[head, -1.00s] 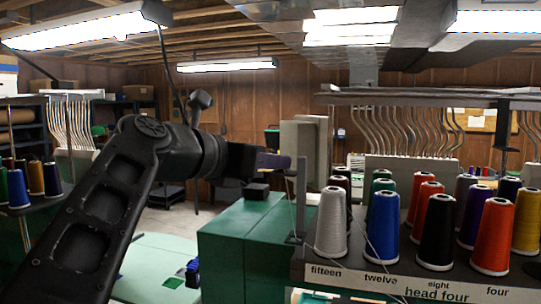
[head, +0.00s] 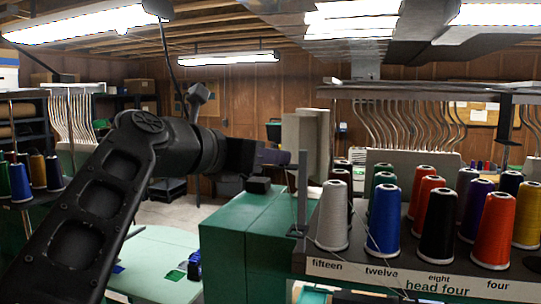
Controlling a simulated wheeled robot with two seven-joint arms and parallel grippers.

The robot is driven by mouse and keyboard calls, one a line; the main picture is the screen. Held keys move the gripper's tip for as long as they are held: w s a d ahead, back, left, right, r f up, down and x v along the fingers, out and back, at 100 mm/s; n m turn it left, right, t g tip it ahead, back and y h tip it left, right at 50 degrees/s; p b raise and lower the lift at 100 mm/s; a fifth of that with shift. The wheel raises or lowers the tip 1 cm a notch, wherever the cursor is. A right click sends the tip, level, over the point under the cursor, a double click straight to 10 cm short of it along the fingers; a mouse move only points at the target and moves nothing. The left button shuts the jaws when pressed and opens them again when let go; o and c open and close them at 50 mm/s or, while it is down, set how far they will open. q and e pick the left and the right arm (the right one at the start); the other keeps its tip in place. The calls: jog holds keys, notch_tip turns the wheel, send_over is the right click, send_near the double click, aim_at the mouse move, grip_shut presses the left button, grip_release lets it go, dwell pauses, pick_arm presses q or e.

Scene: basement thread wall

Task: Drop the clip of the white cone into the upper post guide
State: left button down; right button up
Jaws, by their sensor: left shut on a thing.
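The white cone (head: 332,216) stands upright at the left end of the front row on the rack, above the label "fifteen". A thin grey post (head: 302,188) rises just left of it; I cannot clearly make out the upper post guide on it. My left gripper (head: 274,158) is left of the post's upper part, pointing right toward it, and appears just short of it in the picture. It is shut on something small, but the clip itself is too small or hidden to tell. My right gripper is not in view.
Blue (head: 383,220), black (head: 437,225) and red (head: 494,232) cones stand close right of the white one, with more behind. A green machine housing (head: 245,235) lies below my gripper. A pale block (head: 305,143) stands behind the post.

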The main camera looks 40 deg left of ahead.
pick_arm(q)
jog(key=shift+f, duration=0.15)
jog(key=c, duration=1.1)
grip_release()
jog(key=shift+s, duration=0.1)
jog(key=b+v, duration=0.1)
jog(key=v, duration=0.6)
jog(key=shift+s+b, duration=0.3)
jog(key=shift+b, duration=0.05)
